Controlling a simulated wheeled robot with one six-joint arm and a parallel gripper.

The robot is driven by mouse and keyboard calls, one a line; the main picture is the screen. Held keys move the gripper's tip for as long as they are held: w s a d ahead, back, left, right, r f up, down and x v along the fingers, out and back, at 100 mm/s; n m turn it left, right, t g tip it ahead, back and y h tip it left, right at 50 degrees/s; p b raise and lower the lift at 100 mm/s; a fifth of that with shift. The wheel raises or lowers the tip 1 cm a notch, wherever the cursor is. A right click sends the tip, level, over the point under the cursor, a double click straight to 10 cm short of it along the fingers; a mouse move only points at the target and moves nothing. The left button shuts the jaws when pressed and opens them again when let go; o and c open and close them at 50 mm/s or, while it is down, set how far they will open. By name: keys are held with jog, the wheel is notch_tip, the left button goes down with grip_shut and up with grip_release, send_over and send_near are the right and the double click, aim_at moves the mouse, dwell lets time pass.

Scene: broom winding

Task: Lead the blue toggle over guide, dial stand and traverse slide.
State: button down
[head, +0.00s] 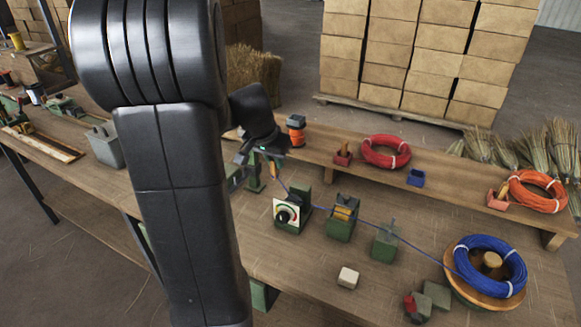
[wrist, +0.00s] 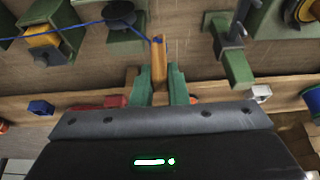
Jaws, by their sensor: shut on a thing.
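My gripper (head: 270,160) is shut on a wooden toggle with a blue end (wrist: 158,62), held between green fingers in the wrist view. The blue cord (head: 415,247) runs from the toggle past the dial stand (head: 292,214) and along the green block with yellow rollers (head: 343,215) and a green post block (head: 385,243) to the blue coil (head: 501,257). In the wrist view it passes at the black knob (wrist: 118,14); whether it lies in or beside it I cannot tell. A green post fixture (wrist: 235,62) stands right of the toggle there. My arm hides part of the bench.
A raised shelf (head: 450,180) along the back carries a red coil (head: 386,152) and an orange coil (head: 537,190). A pale block (head: 348,277) and grey-green blocks (head: 436,294) lie at the front. The bench front between them is partly clear.

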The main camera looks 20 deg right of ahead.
jog(key=w+a, duration=1.1)
jog(key=w, duration=0.2)
jog(key=shift+a, duration=0.15)
